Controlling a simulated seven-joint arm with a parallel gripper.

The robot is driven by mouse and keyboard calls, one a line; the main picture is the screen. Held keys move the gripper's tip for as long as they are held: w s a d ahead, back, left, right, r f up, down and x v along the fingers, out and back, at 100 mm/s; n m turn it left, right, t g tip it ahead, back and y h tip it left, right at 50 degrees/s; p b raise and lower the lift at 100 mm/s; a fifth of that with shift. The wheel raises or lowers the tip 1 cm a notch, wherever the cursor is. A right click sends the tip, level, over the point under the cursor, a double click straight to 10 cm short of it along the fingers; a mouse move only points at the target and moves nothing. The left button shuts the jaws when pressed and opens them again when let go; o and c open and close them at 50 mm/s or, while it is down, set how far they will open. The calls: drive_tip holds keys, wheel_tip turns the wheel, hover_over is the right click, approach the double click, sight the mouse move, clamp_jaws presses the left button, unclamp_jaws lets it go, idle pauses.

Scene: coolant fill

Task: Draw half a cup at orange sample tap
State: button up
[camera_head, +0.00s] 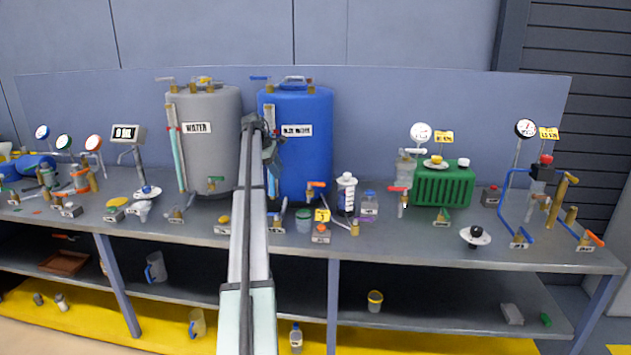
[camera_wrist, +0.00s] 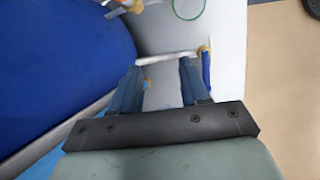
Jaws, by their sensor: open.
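An orange-handled tap (camera_head: 316,185) is on the lower front of the blue tank (camera_head: 305,130). A small cup with a green rim (camera_head: 304,220) stands on the bench below and left of it; a green rim also shows at the top of the wrist view (camera_wrist: 188,8). My gripper (camera_head: 272,160) is in front of the blue tank, above the bench. In the wrist view the fingers (camera_wrist: 160,75) are apart, with a pale rod (camera_wrist: 168,57) seen near their tips. I cannot tell whether they touch it. My arm hides part of both tanks.
A grey water tank (camera_head: 205,140) stands left of the blue one. A white bottle (camera_head: 346,193) and a small jar (camera_head: 369,203) stand right of the tap. A green finned box (camera_head: 440,187) and gauges are further right. The bench edge (camera_head: 400,257) runs along the front.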

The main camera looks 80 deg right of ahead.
approach(316, 183)
drive_tip(key=d+v, duration=0.1)
drive_tip(key=v, duration=0.4)
drive_tip(key=shift+g, duration=0.3)
drive_tip(key=x, duration=1.3)
drive_tip(key=shift+a+f, duration=0.25)
clamp_jaws()
